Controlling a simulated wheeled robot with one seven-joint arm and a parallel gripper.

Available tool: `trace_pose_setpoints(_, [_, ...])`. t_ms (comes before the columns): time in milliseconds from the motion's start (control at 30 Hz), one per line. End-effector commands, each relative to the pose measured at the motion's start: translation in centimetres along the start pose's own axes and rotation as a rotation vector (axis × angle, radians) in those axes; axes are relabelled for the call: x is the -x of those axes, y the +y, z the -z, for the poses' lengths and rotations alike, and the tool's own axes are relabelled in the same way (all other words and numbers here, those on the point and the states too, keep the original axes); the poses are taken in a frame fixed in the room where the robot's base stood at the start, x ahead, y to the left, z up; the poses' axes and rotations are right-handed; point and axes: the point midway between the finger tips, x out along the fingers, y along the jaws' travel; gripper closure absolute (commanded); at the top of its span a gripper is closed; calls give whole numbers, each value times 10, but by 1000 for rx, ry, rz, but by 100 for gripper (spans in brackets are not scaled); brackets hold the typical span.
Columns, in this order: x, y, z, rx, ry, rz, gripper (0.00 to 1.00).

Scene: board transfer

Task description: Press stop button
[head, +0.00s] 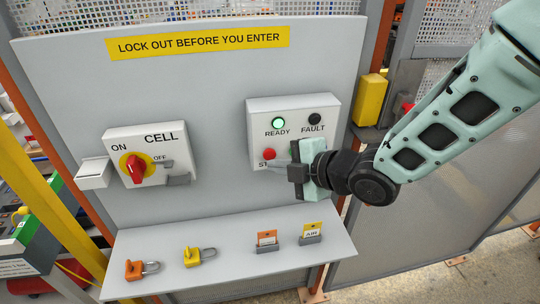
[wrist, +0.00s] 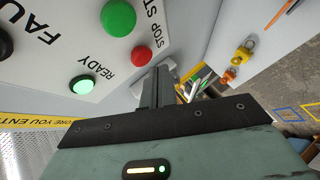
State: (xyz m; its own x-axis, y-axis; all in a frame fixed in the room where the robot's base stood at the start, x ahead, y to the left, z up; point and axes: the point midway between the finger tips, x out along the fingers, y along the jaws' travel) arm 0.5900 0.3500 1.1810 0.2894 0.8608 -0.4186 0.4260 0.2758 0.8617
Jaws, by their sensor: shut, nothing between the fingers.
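The red stop button (head: 269,154) is on the control box (head: 293,104) on the grey panel. It also shows in the wrist view (wrist: 141,56), beside a green button (wrist: 118,17) on the same box face. My gripper (head: 273,166) is shut and empty, its fingers pointing at the box just below the red button in the head view. In the wrist view the shut fingertips (wrist: 163,72) appear close beside the red button; I cannot tell whether they touch the box. The green button and most of the lower label are hidden by my gripper in the head view.
The READY lamp (head: 278,122) glows green; the FAULT lamp (head: 315,119) is dark. A CELL box with a red rotary switch (head: 135,168) is at left. A shelf (head: 225,234) below holds an orange padlock (head: 135,269), a yellow padlock (head: 194,257) and two tags.

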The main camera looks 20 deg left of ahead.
Motion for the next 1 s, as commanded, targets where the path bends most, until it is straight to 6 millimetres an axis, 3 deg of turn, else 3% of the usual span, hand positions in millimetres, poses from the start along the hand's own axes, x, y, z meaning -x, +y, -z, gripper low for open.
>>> trace_pose_setpoints(1000, [-6, 5, -4, 0, 0, 0, 100])
